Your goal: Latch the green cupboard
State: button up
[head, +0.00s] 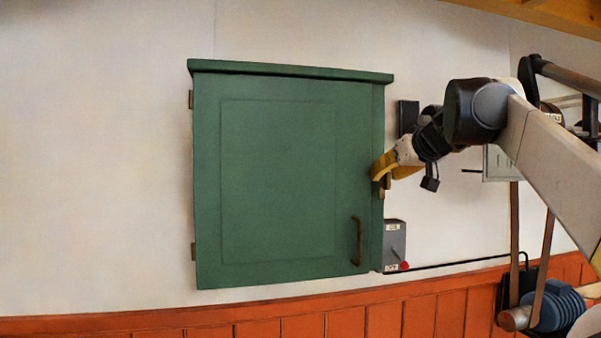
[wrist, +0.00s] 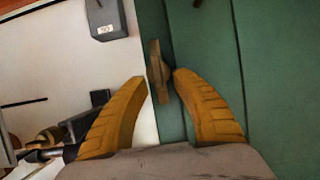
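The green cupboard (head: 280,170) hangs on the wall, its door shut or nearly so, with a brown pull handle (head: 358,240) at lower right. A small brown turning latch (wrist: 158,72) sits on the green strip at the cupboard's edge, its long side roughly along that edge. In the head view only part of the latch (head: 381,193) shows below my fingers. My gripper (head: 380,172) is at the cupboard's right edge. In the wrist view my yellow fingers (wrist: 160,77) are open, one on each side of the latch's near end. Contact cannot be told.
A grey switch box (head: 395,243) with a red button is on the wall right of the cupboard, below my gripper. A dark box (head: 408,116) is just above my wrist. A blue motor (head: 560,306) stands at lower right. The wall left of the cupboard is clear.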

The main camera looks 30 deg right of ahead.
grip_shut()
jog(key=shift+d+m, duration=0.1)
jog(key=shift+m, duration=0.2)
jog(key=m+t+y, duration=0.1)
jog(key=m+y, duration=0.1)
jog(key=m, duration=0.2)
jog(key=d+f+m+t+y, duration=0.1)
jog(key=m+t+y, duration=0.1)
jog(key=m, duration=0.2)
jog(key=f+m+t+y, duration=0.1)
jog(key=m, duration=0.3)
jog(key=shift+s+d+m+t+y, duration=0.25)
jog(key=shift+d+m+t+y, duration=0.15)
dwell(0.4)
dwell(0.5)
